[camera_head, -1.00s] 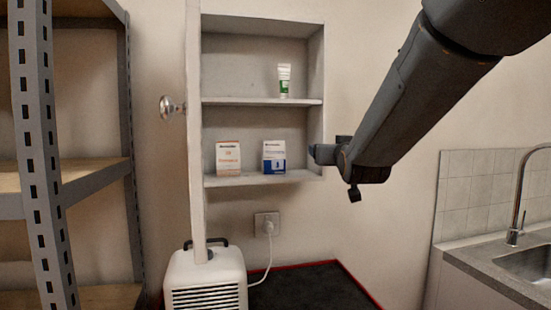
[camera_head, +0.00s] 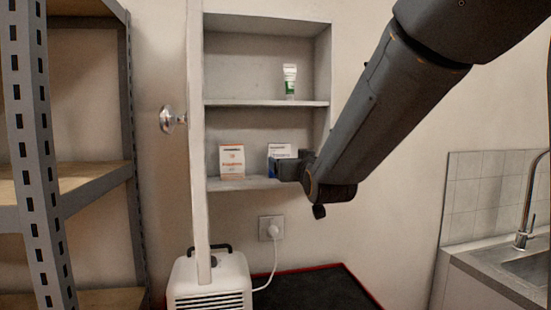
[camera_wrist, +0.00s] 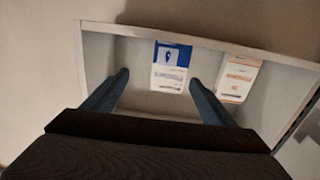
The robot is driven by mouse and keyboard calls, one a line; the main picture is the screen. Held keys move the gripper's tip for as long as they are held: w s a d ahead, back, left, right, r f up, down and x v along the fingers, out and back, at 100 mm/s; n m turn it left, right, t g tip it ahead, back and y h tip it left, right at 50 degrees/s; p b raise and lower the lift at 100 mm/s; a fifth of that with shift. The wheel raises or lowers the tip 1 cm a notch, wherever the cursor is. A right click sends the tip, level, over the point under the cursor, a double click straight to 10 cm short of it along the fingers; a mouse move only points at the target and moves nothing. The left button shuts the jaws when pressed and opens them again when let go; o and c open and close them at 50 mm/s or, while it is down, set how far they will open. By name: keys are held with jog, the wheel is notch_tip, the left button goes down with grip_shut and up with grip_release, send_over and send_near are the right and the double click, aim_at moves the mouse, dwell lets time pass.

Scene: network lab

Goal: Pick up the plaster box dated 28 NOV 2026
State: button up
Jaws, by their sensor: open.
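Two boxes stand on the lower shelf of a wall cabinet. One is white and orange (camera_head: 232,161); the other is white and blue (camera_head: 280,150), to its right. Their print is too small to read, so I cannot tell which carries the date 28 NOV 2026. My gripper (camera_head: 279,169) is in front of the blue box and hides its lower part. In the wrist view my gripper (camera_wrist: 158,80) is open and empty, with the blue box (camera_wrist: 170,70) beyond and between its fingertips. The orange box (camera_wrist: 237,78) is outside the right finger there.
A white and green tube (camera_head: 290,82) stands on the upper shelf (camera_head: 240,103). The open cabinet door (camera_head: 197,130) is edge-on at the left, with a knob. A white heater (camera_head: 210,280) stands below. A metal rack is at far left, a sink at right.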

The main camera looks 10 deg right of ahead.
aim_at(280, 155)
jog(key=shift+y, duration=0.3)
jog(key=shift+w+a+r+p, duration=0.1)
jog(key=shift+w+a+p, duration=0.2)
jog(key=shift+w, duration=0.35)
jog(key=shift+w+a+r+p, duration=0.15)
jog(key=shift+w+a+p, duration=0.1)
jog(key=shift+w, duration=0.45)
jog(key=shift+w+a+r+p, duration=0.1)
jog(key=shift+w+a+p, duration=0.15)
jog(key=shift+w, duration=0.4)
jog(key=w+p, duration=0.2)
jog(key=w, duration=0.1)
jog(key=shift+r, duration=0.15)
jog(key=shift+w, duration=0.75)
jog(key=c, duration=1.2)
jog(key=shift+s, duration=0.1)
